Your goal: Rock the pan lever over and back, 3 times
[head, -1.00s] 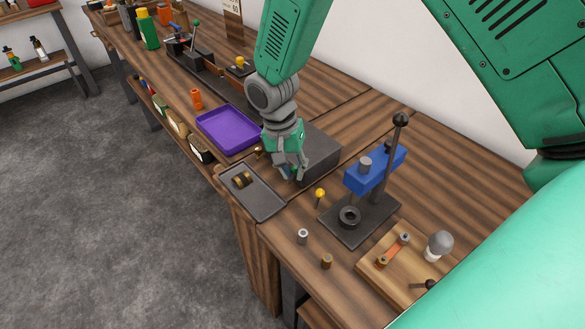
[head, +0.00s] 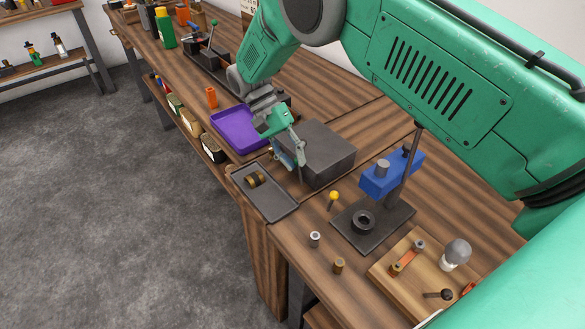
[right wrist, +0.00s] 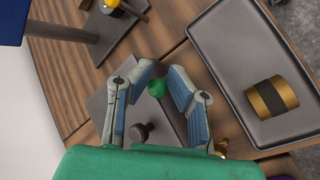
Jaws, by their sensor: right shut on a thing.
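My right gripper (head: 292,163) is low at the front-left side of the dark grey box (head: 322,150), between it and the grey tray (head: 262,206). In the right wrist view, its fingers (right wrist: 161,80) close around a small green knob (right wrist: 157,89), which I take for the pan lever's end. The lever's shaft is hidden, so its tilt cannot be told. A dark knob (right wrist: 144,131) shows below, between the fingers. My left gripper is not in view.
The grey tray holds a brass-and-black roller (head: 256,180). A purple tray (head: 232,136) lies behind it. A blue press (head: 385,177), a yellow-topped pin (head: 334,196) and a wooden board (head: 410,262) stand on the right. Bench space between these is limited.

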